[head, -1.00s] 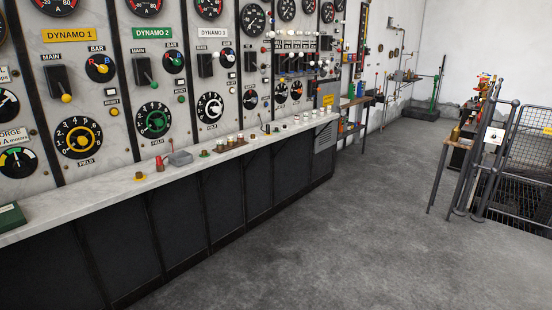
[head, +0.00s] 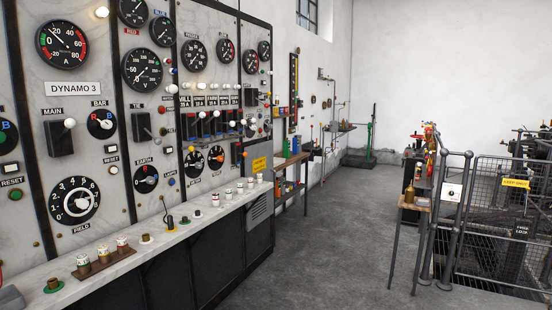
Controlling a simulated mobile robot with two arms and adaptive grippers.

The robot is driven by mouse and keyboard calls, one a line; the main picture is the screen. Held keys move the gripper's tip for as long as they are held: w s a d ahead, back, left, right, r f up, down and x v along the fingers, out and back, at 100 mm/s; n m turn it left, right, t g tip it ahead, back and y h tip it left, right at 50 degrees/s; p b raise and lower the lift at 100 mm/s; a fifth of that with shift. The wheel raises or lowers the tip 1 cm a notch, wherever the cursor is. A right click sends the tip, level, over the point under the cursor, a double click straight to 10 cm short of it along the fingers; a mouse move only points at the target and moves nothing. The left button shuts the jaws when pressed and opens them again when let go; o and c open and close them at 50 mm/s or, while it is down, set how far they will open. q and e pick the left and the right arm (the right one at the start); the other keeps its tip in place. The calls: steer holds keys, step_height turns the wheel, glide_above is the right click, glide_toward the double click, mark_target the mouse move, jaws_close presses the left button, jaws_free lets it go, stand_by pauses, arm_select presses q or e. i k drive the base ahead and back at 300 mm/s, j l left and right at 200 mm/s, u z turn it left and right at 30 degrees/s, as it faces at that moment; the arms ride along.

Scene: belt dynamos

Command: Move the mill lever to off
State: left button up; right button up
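A label that reads MILL (head: 185,101) sits at the left end of a row of small labels on the marble switchboard (head: 100,15), right of the DYNAMO 3 panel. Below the labels is a row of dark lever switches (head: 204,126) with pale knobs. The leftmost switch, under the MILL label, is small in view and I cannot tell its position. Neither of my grippers is in view.
A bench ledge (head: 150,258) with fuses (head: 101,250) and small knobs runs below the board. A grey box (head: 259,178) with a yellow sign stands at its far end. Open concrete floor (head: 320,245) lies right of it. A mesh fence (head: 500,225) and small table (head: 414,205) stand further right.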

mark_target(202, 115)
steer(key=i+u, duration=0.3)
steer(key=i, duration=0.2)
steer(key=i+l+u, duration=0.3)
steer(key=i, duration=0.15)
steer(key=i+l, duration=0.15)
steer(key=i, duration=0.2)
